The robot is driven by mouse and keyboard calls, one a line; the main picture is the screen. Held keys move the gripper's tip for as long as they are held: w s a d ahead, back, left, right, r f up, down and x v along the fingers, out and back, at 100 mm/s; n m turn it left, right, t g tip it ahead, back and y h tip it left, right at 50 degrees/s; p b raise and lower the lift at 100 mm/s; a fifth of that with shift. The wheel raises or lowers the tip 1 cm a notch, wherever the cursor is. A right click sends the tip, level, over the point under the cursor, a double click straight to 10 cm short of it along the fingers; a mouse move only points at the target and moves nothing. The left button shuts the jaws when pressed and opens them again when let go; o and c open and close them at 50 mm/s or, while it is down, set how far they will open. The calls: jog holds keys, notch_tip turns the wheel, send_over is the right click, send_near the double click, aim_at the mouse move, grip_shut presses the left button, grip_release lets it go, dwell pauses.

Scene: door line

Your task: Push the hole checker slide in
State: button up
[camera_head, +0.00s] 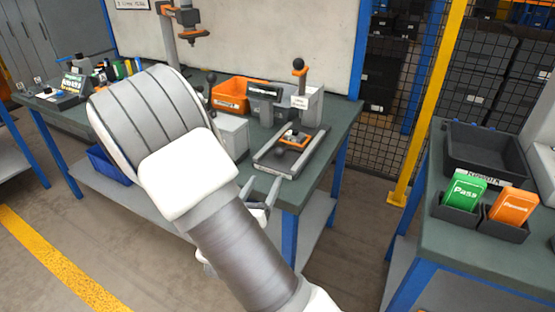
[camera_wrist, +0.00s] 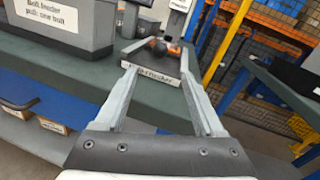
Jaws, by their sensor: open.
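The hole checker (camera_head: 303,104) stands near the front right corner of the green bench, with a grey post and an orange-topped lever. Its slide (camera_head: 293,139) carries an orange fixture and a dark ball knob, and sits toward the front of the base (camera_head: 268,160). My gripper (camera_head: 262,186) is open, just in front of and below the bench edge, partly hidden by my arm. In the wrist view my gripper (camera_wrist: 157,72) has its two fingers apart, pointing at the labelled front of the checker base (camera_wrist: 152,75). Nothing shows held between them.
A grey bolt feeder box (camera_wrist: 85,22) stands left of the checker in the wrist view. An orange bin (camera_head: 230,95) is behind. A side table at right holds a black tray (camera_head: 483,150) and green and orange cards. Floor between the tables is clear.

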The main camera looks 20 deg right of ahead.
aim_at(279, 155)
jog(key=b+x, duration=0.2)
jog(key=x, duration=1)
jog(key=shift+w+d, duration=0.1)
jog(key=shift+w, duration=0.05)
grip_shut()
dwell(0.9)
